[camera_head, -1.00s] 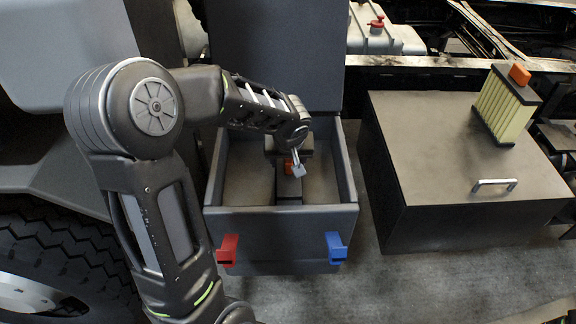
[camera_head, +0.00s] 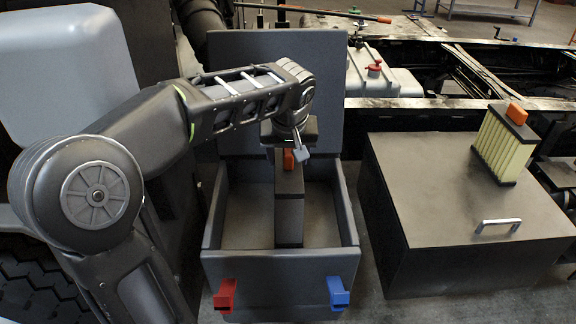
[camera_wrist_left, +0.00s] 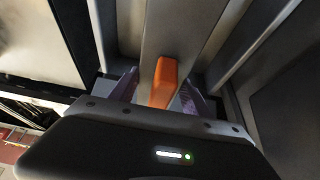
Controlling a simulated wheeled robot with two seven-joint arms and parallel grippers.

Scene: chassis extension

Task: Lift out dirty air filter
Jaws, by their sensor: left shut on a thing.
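The dirty air filter (camera_head: 289,205) is a dark grey upright slab with an orange handle tab on top, in the head view. It stands in or just above the open grey box (camera_head: 330,262). My left gripper (camera_head: 289,150) is above it, shut on the orange tab, which also shows between the fingers in the left wrist view (camera_wrist_left: 164,82). My right gripper is not in view.
The box lid (camera_head: 330,95) stands open behind. A red latch (camera_head: 225,294) and a blue latch (camera_head: 338,291) hang on the box front. A cream pleated filter (camera_head: 503,146) with an orange tab stands on a dark cabinet (camera_head: 440,190) at right. Its top is otherwise mostly clear.

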